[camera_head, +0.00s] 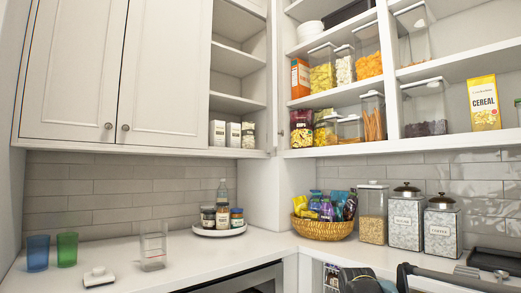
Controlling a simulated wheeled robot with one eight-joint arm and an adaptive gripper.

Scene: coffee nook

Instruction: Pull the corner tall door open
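Two tall white panelled doors (165,75) hang on the upper left cabinet. Both look shut, each with a small round knob near its lower inner corner. To their right, the corner shelves (238,60) stand uncovered. A narrow white upright (278,75) stands beside them, with a small knob low on it; I cannot tell whether it is a door seen nearly edge-on. My gripper (362,281) is dark and low at the bottom edge, partly cut off, below the counter front and far from the upper doors. Its fingers are not clear.
The white counter (215,256) holds blue and green cups, a clear container (153,250), a turntable with jars, a snack basket (323,229) and canisters (406,222). Open shelves with food stand above right. The counter is clear in front of the turntable.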

